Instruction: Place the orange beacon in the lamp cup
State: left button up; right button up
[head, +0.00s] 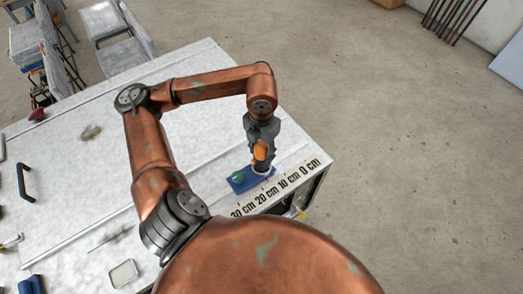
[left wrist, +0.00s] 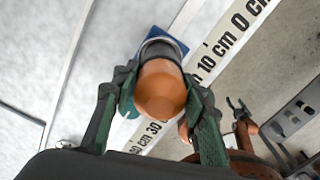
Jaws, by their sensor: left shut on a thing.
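In the head view the cup (head: 263,169) is at the beacon's lower end. I cannot tell whether the beacon is inside the cup or just above it.
A green dome (head: 238,176) sits on the left part of the blue base. A centimetre scale (head: 275,189) runs along the table edge beside it. A black handle (head: 25,181) and a small tray (head: 123,274) lie further left. A small dark claw-like part (left wrist: 238,106) shows beyond the edge.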

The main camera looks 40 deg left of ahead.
pick_arm(q)
jog(key=o, duration=0.8)
jog(key=shift+f, duration=0.15)
jog(key=o, duration=0.5)
jog(key=shift+c, duration=0.2)
jog(key=shift+r, duration=0.55)
notch_tip(320, 180, up, 10)
jog(key=shift+r+b, duration=0.15)
jog(key=shift+b, duration=1.05)
jog(key=shift+r, duration=0.45)
